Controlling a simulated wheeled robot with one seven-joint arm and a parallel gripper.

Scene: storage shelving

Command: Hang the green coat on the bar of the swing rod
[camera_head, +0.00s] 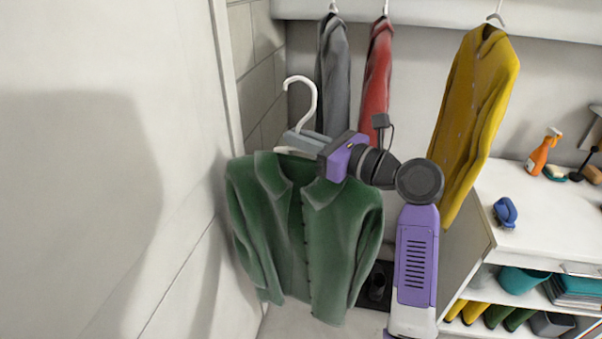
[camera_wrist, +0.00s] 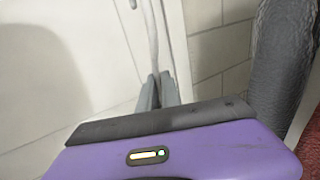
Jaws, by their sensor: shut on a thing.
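The green coat (camera_head: 305,235) hangs on a white hanger (camera_head: 312,100) in front of the white panel at the left of the head view. My gripper (camera_head: 296,142) is shut on the hanger just below its hook, and the coat hangs below, clear of the shelf. In the wrist view my gripper's fingers (camera_wrist: 158,92) close around the white hanger stem (camera_wrist: 150,35). The hook's open end is free in the head view. The bar is hard to make out; other hangers hook on somewhere at the top edge, where their support is cut off.
A grey coat (camera_head: 333,75), a red coat (camera_head: 377,75) and a yellow coat (camera_head: 475,110) hang at the back. The white panel (camera_head: 110,200) stands close on the left. A counter (camera_head: 540,215) with a spray bottle (camera_head: 543,152) is at the right. A grey garment shows in the wrist view (camera_wrist: 280,60).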

